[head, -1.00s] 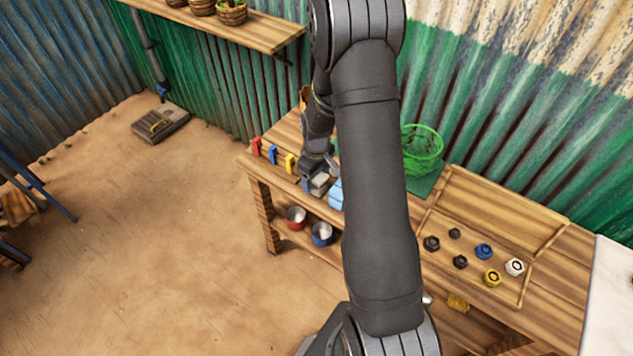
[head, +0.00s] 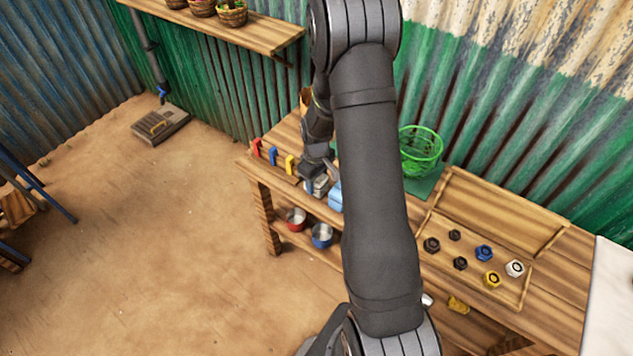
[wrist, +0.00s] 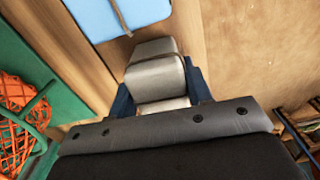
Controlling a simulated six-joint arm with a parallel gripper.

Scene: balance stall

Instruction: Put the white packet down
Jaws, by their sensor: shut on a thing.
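The white packet (wrist: 155,75) is between the blue fingers of my gripper (wrist: 160,88) in the wrist view. My gripper is shut on it. In the head view the packet (head: 321,186) shows small and pale at my gripper (head: 315,182), near the front edge of the wooden table (head: 560,262). Whether its underside touches the wood is hidden. A light-blue packet (head: 335,196) lies close beside it, partly behind my arm; it also shows at the top of the wrist view (wrist: 115,14).
Red (head: 256,147), blue (head: 272,155) and yellow (head: 290,164) pieces stand left of my gripper. A green basket (head: 421,150) stands behind my arm. An orange net (wrist: 22,112) shows in the wrist view. A tray (head: 470,235) of several nuts is at right. Two bowls sit below.

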